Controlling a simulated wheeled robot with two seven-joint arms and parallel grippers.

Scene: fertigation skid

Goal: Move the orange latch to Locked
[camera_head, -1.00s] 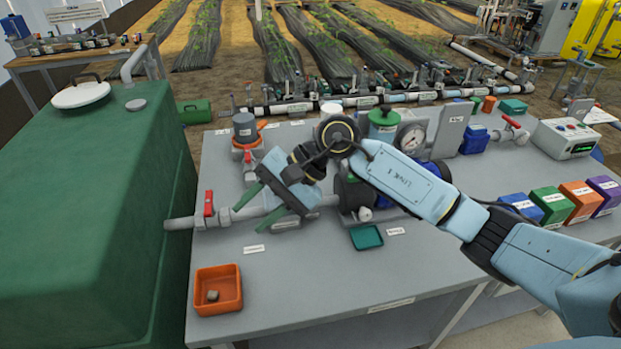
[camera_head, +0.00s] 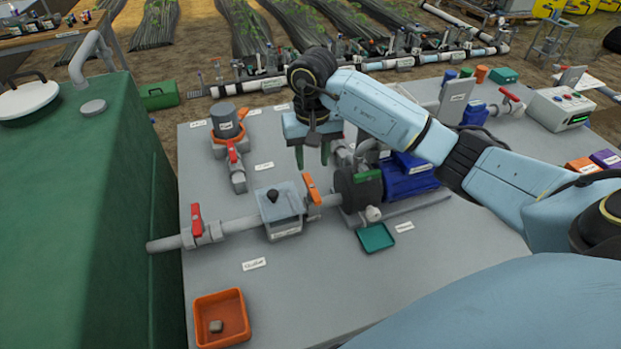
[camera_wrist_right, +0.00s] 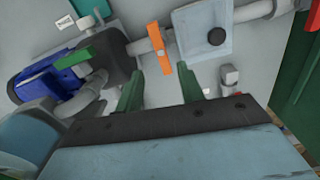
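The orange latch (camera_head: 312,190) is a slim bar on the grey pipe, between the clear-lidded box (camera_head: 281,207) and the dark pump housing. It stands up from the pipe, tilted slightly. In the right wrist view the orange latch (camera_wrist_right: 159,50) lies beyond the fingertips, within the gap between them, apart from both. My right gripper (camera_head: 313,158) is open and empty, its green fingers pointing down above and behind the latch. Its fingers also show in the wrist view (camera_wrist_right: 168,88). No Locked label can be read. My left gripper is not in view.
A red-handled valve (camera_head: 196,222) is on the pipe to the left, and another red handle (camera_head: 232,152) stands behind. The blue motor (camera_head: 408,176) is right of the latch. A teal tray (camera_head: 376,238) and an orange bin (camera_head: 241,323) sit in front.

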